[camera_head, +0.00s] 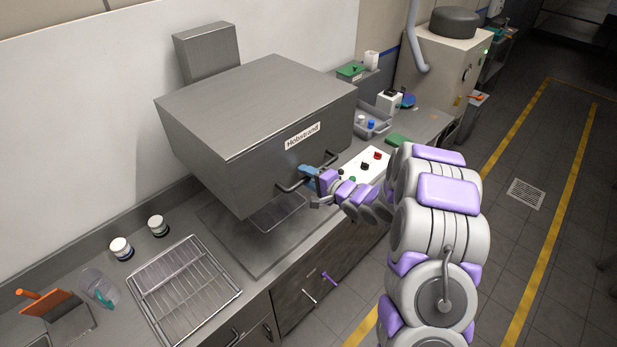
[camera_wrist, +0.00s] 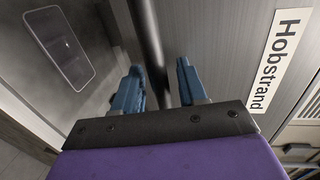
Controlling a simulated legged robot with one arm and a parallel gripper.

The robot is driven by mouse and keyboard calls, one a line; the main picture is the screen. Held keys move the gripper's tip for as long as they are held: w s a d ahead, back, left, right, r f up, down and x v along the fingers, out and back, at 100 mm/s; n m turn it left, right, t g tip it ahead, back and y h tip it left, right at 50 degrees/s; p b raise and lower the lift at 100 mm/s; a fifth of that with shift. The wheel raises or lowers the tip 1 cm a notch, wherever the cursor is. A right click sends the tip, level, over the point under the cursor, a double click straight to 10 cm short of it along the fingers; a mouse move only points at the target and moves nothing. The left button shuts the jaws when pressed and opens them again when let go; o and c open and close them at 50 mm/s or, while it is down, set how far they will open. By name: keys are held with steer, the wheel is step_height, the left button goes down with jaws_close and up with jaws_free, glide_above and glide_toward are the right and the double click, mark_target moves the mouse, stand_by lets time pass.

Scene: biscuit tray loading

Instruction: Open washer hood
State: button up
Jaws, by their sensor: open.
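The washer hood (camera_head: 250,110) is a large grey steel box with a "Hobstrand" label (camera_head: 302,136) on its front. A gap shows between its lower edge and the counter, with a wire rack (camera_head: 277,212) partly visible beneath. A dark bar handle (camera_head: 287,188) runs along the lower front of the hood. My gripper (camera_head: 308,172) is at the handle, its blue fingers open. In the wrist view, the handle (camera_wrist: 146,40) runs between the two spread fingers of my gripper (camera_wrist: 161,82); contact cannot be told. The label (camera_wrist: 280,60) shows to the right.
A wire rack (camera_head: 185,290) lies on the counter at the front left, near two small jars (camera_head: 121,248) and a clear jug (camera_head: 100,288). A white control box with buttons (camera_head: 366,165) stands right of the hood. The floor (camera_head: 530,240) at right is open.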

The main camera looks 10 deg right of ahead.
steer(key=b+v, duration=0.2)
steer(key=v, duration=1.5)
steer(key=shift+s+d+f, duration=0.1)
steer(key=shift+s+d, duration=0.05)
steer(key=w+d+f+n+g+h+b, duration=0.1)
steer(key=d+f+n+g+h+b, duration=0.15)
steer(key=d+f+h+b, duration=0.4)
steer(key=s+d+f+n+g+h+b, duration=0.1)
steer(key=s+n+g+h+b, duration=0.15)
steer(key=s+h+b, duration=0.45)
steer(key=s+a+f+n+g+y+b, duration=0.1)
steer(key=s+a, duration=0.4)
steer(key=s, duration=0.5)
steer(key=s+a+f+n+g+y+b, duration=0.2)
steer(key=s+a+g+b, duration=0.3)
steer(key=s, duration=0.6)
steer(key=s+a+f+n+g+y+b, duration=0.1)
steer(key=s+a+f+n+g+b, duration=0.1)
steer(key=s, duration=0.8)
steer(key=a+f+g+b, duration=0.1)
steer(key=a+f, duration=0.1)
steer(key=a, duration=0.1)
steer(key=shift+s+a+n, duration=0.25)
steer(key=shift+s+n, duration=0.1)
steer(key=shift+n, duration=0.05)
